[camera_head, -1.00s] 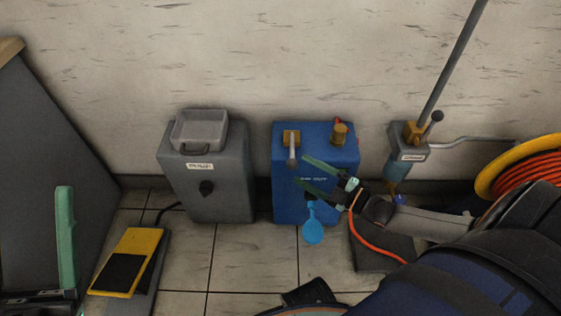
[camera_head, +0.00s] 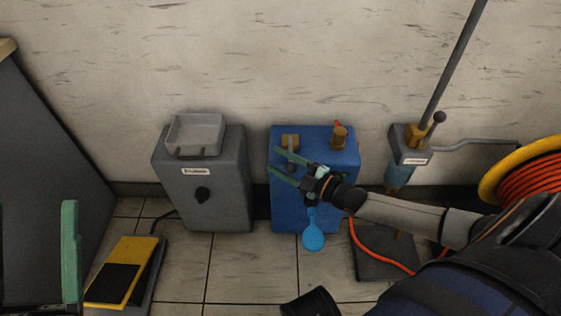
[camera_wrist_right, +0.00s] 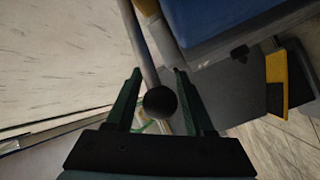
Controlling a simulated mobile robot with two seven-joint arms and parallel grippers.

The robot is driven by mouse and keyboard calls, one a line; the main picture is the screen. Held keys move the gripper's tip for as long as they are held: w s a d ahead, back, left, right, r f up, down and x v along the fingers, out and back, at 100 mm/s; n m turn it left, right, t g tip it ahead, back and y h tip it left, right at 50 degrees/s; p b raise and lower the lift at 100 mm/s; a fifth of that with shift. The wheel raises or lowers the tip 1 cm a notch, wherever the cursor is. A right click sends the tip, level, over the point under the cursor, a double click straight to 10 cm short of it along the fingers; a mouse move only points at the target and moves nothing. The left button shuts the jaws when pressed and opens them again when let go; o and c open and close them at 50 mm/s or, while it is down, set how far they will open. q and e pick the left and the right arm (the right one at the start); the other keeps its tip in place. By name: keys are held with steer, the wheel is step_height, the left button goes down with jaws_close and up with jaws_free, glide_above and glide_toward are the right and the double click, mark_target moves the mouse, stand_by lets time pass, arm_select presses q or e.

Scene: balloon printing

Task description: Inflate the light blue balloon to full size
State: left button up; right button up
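The light blue balloon (camera_head: 313,237) hangs small and limp below the front outlet of the blue machine (camera_head: 340,170). A grey lever (camera_head: 291,145) stands at a brass block on this machine. My right gripper (camera_head: 272,160) is open in front of the lever. In the right wrist view, a dark ball knob (camera_wrist_right: 160,102) on a grey rod (camera_wrist_right: 143,45) lies between the open fingers (camera_wrist_right: 158,72), with gaps visible beside it. My left gripper (camera_head: 36,205) is at the lower left, fingers wide apart and empty. My right gripper and wrist partly hide the machine's front.
A grey machine (camera_head: 225,190) with a tray on top stands to the left. A yellow and black pedal (camera_head: 122,272) lies on the floor. A pump-like device (camera_head: 408,150), an orange hose (camera_head: 370,250) and a yellow reel (camera_head: 505,165) are at the right. The wall is close behind.

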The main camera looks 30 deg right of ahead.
jaws_close()
stand_by(1.1)
